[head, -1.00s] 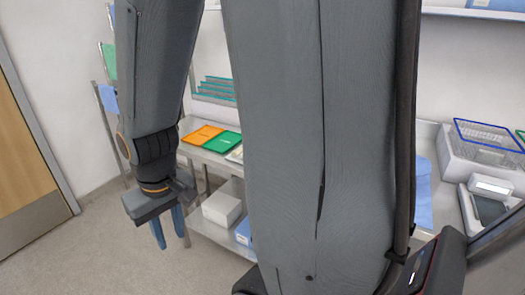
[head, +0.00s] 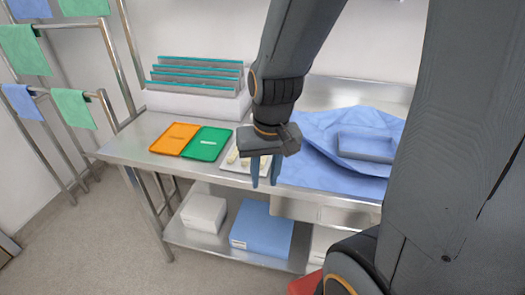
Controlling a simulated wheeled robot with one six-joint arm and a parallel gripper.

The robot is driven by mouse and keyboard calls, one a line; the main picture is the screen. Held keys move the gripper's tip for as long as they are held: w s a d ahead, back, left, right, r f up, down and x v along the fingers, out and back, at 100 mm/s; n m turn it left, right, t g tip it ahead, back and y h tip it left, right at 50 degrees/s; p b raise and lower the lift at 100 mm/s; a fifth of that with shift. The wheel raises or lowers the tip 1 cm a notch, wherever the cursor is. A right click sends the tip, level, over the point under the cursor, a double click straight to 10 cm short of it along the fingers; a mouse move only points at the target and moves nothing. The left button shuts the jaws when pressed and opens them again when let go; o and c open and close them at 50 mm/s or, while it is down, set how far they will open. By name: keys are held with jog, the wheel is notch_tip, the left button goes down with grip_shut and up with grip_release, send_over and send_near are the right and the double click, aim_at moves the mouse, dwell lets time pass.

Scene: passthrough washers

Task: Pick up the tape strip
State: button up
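My gripper (head: 265,182) points down with its two blue fingers apart and nothing between them. It hangs in front of a white tray (head: 228,167) near the front edge of the steel table. Small beige pieces (head: 232,156) lie in that tray, partly hidden by my gripper. They are too small for me to tell whether one is the tape strip.
The steel table (head: 135,143) carries a white rack with grey, teal-edged panels (head: 195,78) at the back. Blue cloth (head: 310,172) with a wrapped bundle (head: 365,143) lies to the right. A white box (head: 203,213) and a blue box (head: 262,233) stand on the lower shelf.

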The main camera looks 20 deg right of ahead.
jog(key=w+d+m+t+y, duration=0.1)
jog(key=w+d+m+y, duration=0.25)
jog(key=w+m, duration=1.55)
jog(key=shift+s+a+f+m, duration=0.5)
jog(key=shift+f+m, duration=0.2)
jog(key=shift+f, duration=0.4)
jog(key=shift+s+a+f+m, duration=0.45)
jog(key=shift+f+m, duration=0.25)
jog(key=shift+f, duration=0.35)
jog(key=shift+s+a+f+m, duration=0.4)
jog(key=shift+s+f+m, duration=0.25)
jog(key=shift+f, duration=0.45)
jog(key=shift+w, duration=0.1)
grip_shut()
